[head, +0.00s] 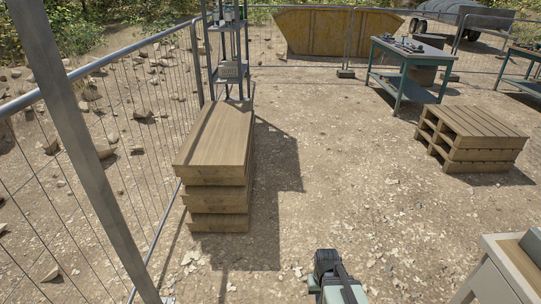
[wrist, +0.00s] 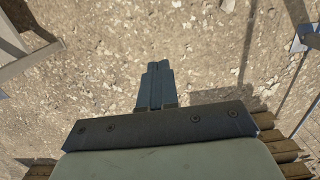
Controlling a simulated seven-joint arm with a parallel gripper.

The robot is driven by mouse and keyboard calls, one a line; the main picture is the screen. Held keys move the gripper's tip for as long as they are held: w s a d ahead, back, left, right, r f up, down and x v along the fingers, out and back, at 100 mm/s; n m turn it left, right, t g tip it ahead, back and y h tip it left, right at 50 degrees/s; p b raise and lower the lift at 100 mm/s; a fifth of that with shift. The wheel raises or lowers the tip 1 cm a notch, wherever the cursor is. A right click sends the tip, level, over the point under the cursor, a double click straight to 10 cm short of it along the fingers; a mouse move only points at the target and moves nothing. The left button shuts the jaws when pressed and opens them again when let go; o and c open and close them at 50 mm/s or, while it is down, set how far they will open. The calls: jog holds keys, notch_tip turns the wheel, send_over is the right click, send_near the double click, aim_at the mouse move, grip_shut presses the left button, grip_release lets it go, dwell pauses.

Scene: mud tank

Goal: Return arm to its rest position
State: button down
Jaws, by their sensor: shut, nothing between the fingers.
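My gripper (wrist: 159,68) shows in the wrist view, its two dark fingers pressed together with nothing between them. It points at bare, stony ground. In the head view, a dark and pale green part of my arm (head: 338,288) rises at the bottom edge, right of centre. It stands clear of the timber stack and the bench there. The fingers cannot be made out in the head view.
A timber stack (head: 215,140) stands left of centre beside a mesh fence (head: 130,110). A pallet stack (head: 475,132) is at right, with a green workbench (head: 402,80) behind. A pale bench (head: 500,270) fills the lower right corner. The middle ground is clear.

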jog(key=s+f+g, duration=0.3)
jog(key=s+f, duration=0.5)
jog(key=s, duration=0.5)
jog(key=s+f+g, duration=0.3)
jog(key=s+f, duration=0.6)
jog(key=s, duration=0.5)
jog(key=shift+f, duration=0.15)
